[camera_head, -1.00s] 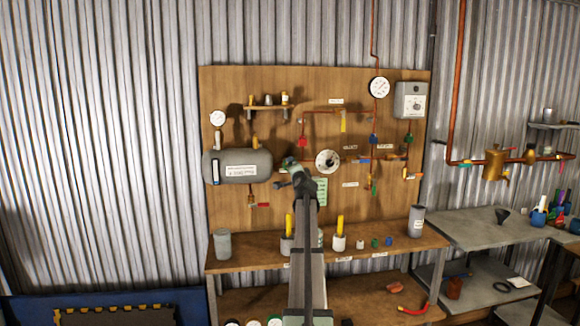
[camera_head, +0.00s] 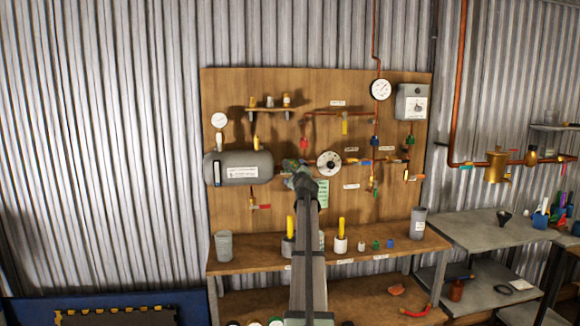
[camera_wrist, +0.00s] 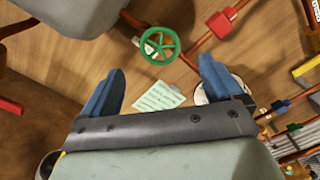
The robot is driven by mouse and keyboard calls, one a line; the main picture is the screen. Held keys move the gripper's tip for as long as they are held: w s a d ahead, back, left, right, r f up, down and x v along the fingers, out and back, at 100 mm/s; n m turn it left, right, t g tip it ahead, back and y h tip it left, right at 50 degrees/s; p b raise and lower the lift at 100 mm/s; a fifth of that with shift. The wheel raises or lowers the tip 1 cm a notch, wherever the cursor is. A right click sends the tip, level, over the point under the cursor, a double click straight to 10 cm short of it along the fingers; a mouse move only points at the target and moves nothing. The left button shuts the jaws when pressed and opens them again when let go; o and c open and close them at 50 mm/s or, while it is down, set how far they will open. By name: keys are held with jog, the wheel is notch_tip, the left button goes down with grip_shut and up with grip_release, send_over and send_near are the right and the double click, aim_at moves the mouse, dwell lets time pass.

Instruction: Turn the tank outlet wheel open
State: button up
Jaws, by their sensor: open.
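A green spoked wheel (camera_wrist: 160,44) sits on a pipe beside the end of the grey tank (camera_wrist: 85,12) in the wrist view. The tank also shows on the board in the head view (camera_head: 240,168). My gripper (camera_wrist: 162,66) is open, with its two blue fingers spread wide. The wheel appears between and just beyond the fingertips, and nothing is between the fingers. In the head view my gripper (camera_head: 295,174) is in front of the board, just right of the tank, and its jaws are too small to make out.
A red block (camera_wrist: 222,24) sits on the pipe right of the wheel. A pale green note (camera_wrist: 160,97) is on the board below it. A round white dial (camera_head: 329,163) is close to the right of my gripper. A shelf with cups (camera_head: 342,243) lies below.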

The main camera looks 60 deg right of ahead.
jog(key=x, duration=1.3)
jog(key=shift+w+d, duration=0.1)
jog(key=shift+d, duration=0.05)
jog(key=c, duration=1)
